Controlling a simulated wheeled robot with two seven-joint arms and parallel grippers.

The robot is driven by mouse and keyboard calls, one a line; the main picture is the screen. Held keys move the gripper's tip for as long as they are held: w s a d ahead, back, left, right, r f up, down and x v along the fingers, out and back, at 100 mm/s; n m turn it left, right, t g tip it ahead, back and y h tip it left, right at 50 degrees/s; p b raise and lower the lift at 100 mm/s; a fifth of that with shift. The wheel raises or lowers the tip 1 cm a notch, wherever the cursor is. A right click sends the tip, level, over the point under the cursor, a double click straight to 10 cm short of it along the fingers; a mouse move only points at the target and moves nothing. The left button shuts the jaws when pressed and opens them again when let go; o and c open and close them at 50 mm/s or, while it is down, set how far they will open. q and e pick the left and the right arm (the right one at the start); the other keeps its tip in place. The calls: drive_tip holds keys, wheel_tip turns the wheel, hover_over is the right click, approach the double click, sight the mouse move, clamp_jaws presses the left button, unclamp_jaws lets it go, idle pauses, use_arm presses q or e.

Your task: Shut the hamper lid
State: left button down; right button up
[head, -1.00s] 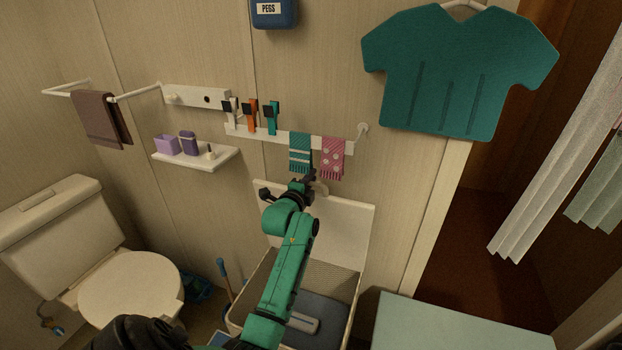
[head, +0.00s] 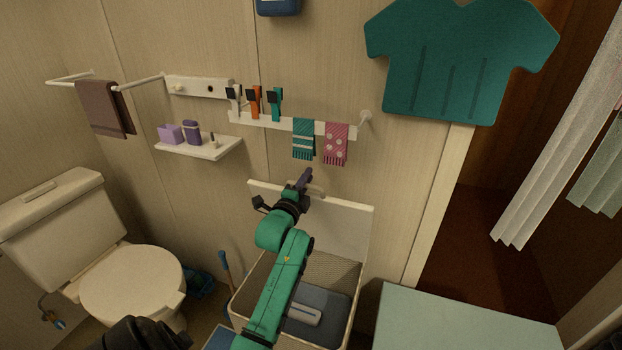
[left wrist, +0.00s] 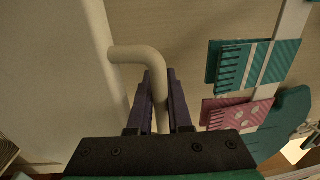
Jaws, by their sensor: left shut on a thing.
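The hamper (head: 352,318) is a cream mesh-sided box standing against the wall. Its white lid (head: 340,232) stands raised at the back, near upright, so the hamper is open. A curved handle (head: 318,190) sits at the lid's upper edge. My left gripper (head: 304,182) is at that edge, its arm crossing in front of the hamper. In the left wrist view, the dark fingers (left wrist: 160,88) are shut on the beige handle (left wrist: 137,55), with the lid (left wrist: 50,75) to the left.
Inside the hamper lies a dark blue item (head: 330,305). A rail with small towels (head: 335,145) hangs above the lid. The toilet (head: 130,280) stands left. A pale green top (head: 460,325) is close on the right.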

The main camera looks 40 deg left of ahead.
use_arm(q)
drive_tip(key=s+d+f+t+b, duration=0.2)
drive_tip(key=s+b, duration=0.2)
drive_tip(key=s, duration=0.3)
drive_tip(key=shift+s+d+f+y, duration=0.2)
drive_tip(key=shift+d+f+y, duration=0.15)
drive_tip(key=shift+y, duration=0.05)
use_arm(e)
wheel_tip(320, 180, down, 6)
drive_tip(key=shift+r, duration=0.2)
use_arm(q)
drive_tip(key=c, duration=1.1)
unclamp_jaws()
use_arm(e)
drive_tip(key=shift+s, duration=0.1)
use_arm(q)
drive_tip(key=shift+f, duration=0.1)
